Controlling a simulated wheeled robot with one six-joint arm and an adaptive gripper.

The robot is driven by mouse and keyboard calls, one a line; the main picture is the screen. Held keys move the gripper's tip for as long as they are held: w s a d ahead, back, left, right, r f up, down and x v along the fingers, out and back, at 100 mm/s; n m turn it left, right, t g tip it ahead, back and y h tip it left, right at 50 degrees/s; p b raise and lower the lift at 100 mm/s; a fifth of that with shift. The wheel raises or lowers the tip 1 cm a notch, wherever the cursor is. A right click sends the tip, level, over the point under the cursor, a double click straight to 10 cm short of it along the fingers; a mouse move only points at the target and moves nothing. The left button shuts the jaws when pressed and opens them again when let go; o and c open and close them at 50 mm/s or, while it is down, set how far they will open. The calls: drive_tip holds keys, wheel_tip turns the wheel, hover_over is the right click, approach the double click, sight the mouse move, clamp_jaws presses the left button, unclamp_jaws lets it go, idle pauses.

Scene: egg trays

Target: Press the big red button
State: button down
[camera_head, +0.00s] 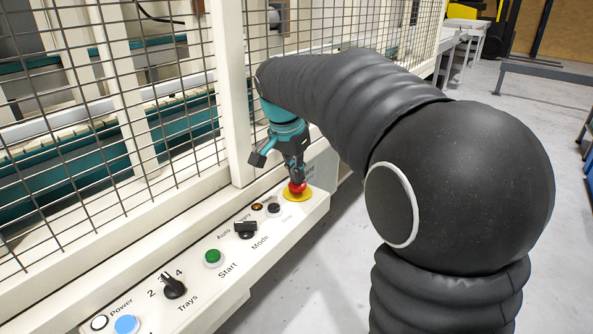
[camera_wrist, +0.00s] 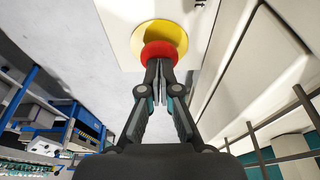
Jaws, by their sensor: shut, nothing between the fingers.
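The big red button (camera_head: 297,187) sits on a round yellow base (camera_head: 299,195) at the far end of the white control panel. In the wrist view the red button (camera_wrist: 159,50) is right at my fingertips, with its yellow base (camera_wrist: 160,36) behind it. My gripper (camera_head: 297,178) points down onto the button from above, its fingers closed together and empty. In the wrist view the gripper (camera_wrist: 159,66) tips overlap the button's near edge. They look to be touching it, but I cannot tell whether the button is pushed in.
The panel also carries a green Start button (camera_head: 213,257), a black Mode switch (camera_head: 245,229), a Trays knob (camera_head: 173,286) and a blue button (camera_head: 126,324). A wire mesh fence (camera_head: 120,120) stands close behind the panel. Open grey floor (camera_head: 320,270) lies to the right.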

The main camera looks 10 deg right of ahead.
drive_tip(key=shift+f, duration=0.1)
wheel_tip(320, 180, up, 4)
drive_tip(key=p, duration=0.4)
drive_tip(key=shift+w+d+r, duration=0.15)
drive_tip(key=shift+r, duration=0.05)
wheel_tip(320, 180, up, 10)
drive_tip(key=f, duration=0.1)
hover_over(291, 197)
drive_tip(key=shift+r, duration=0.25)
